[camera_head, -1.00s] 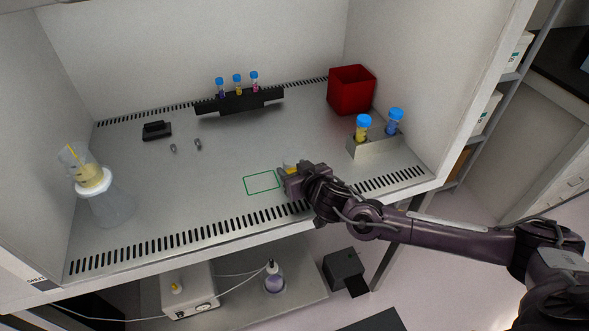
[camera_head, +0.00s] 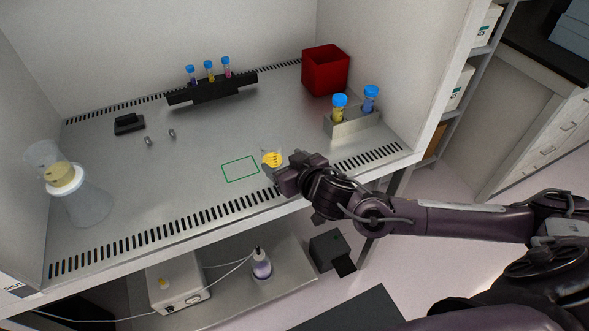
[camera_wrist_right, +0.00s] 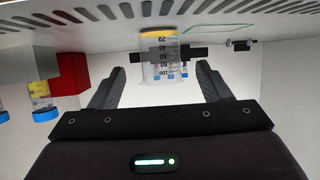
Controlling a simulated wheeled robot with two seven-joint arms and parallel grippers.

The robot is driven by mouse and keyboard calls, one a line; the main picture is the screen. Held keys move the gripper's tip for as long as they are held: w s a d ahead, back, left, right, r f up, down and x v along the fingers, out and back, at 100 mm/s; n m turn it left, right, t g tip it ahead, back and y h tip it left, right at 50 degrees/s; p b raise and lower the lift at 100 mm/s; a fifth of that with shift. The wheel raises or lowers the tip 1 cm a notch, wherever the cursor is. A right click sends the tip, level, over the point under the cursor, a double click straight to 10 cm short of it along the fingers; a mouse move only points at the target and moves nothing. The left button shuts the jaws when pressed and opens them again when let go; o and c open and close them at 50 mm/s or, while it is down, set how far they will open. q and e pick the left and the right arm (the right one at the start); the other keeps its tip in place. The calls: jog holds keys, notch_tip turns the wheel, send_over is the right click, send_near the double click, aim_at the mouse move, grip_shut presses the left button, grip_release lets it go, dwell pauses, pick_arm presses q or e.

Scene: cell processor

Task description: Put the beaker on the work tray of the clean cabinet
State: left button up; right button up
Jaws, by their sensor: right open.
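The beaker (camera_head: 271,158) is small and clear with yellow contents or markings. It stands on the steel work tray (camera_head: 200,165) of the clean cabinet, just right of a green outlined rectangle (camera_head: 240,169). In the right wrist view the beaker (camera_wrist_right: 160,62) shows its graduations and appears upside down, between and beyond the fingertips. My right gripper (camera_head: 273,176) is open and empty, close to the beaker on its front side, and no finger visibly touches it. My left gripper is not in view.
A metal rack (camera_head: 352,122) with two blue-capped tubes and a red bin (camera_head: 325,72) stand at the right. A black tube holder (camera_head: 212,90) is at the back. A filter flask (camera_head: 80,200) stands at the left.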

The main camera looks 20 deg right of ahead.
jog(key=shift+v, duration=2.5)
jog(key=shift+a, duration=0.1)
